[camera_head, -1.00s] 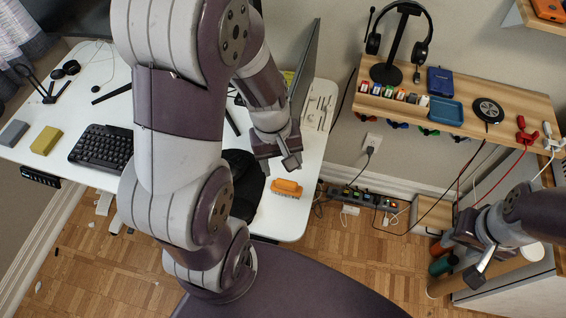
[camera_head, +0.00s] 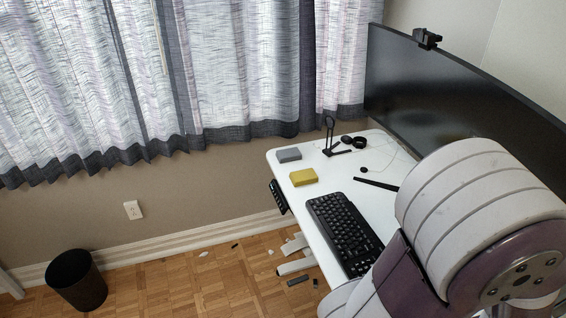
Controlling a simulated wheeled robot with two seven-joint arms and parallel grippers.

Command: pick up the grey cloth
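A small grey rectangular pad (camera_head: 289,155), which looks like the grey cloth folded, lies flat near the far left corner of the white desk (camera_head: 312,205). It is just beyond a yellow block (camera_head: 303,177), apart from it. Nothing touches or covers it. A large part of my arm fills the lower right of the view. Neither of my grippers shows.
A black keyboard (camera_head: 344,232) lies along the desk's near left edge, with a small black stand (camera_head: 334,140) behind. A wide monitor (camera_head: 455,95) rises at the back right. A dark bin (camera_head: 77,281) stands on the wooden floor, left. Floor left of the desk is mostly clear.

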